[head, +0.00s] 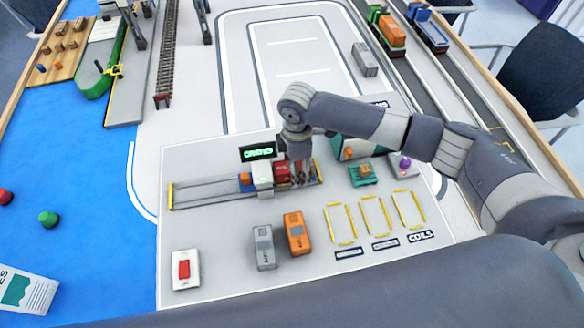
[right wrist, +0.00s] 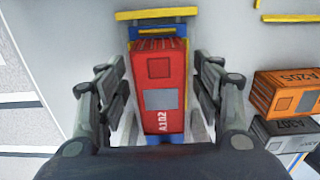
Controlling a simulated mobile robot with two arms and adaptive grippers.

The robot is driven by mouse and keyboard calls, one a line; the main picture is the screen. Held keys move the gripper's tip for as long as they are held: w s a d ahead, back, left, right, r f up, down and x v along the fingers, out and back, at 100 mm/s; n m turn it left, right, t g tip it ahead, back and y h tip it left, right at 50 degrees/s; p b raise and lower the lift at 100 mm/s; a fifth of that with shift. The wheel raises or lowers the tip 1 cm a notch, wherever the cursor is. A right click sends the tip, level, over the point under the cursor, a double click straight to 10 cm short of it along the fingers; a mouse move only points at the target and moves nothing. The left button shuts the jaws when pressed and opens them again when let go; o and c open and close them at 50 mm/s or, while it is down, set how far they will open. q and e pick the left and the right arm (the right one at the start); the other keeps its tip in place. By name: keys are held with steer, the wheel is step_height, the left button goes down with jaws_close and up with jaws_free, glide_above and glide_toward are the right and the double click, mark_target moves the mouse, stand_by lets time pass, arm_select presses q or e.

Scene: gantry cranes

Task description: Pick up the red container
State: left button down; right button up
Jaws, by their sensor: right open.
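The red container (head: 281,172), marked A102, sits on the low rail track (head: 212,191) on the grey board, beside a white block (head: 262,176). In the right wrist view the red container (right wrist: 160,100) lies lengthwise between the two fingers of my right gripper (right wrist: 158,78), with a gap on each side. My right gripper (head: 300,172) is open and empty, at the right of the red container in the head view. The arm hides part of the area behind it. My left gripper is not in view.
An orange container (head: 296,233) and a grey container (head: 264,247) stand in front of the track. A green sign reading CRATES (head: 258,152) stands behind it. A red-and-white switch (head: 185,269) is at the front left. Yellow-marked bays (head: 375,217) on the right are empty.

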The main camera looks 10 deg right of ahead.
steer(key=c, duration=1.2)
steer(key=shift+r, duration=0.15)
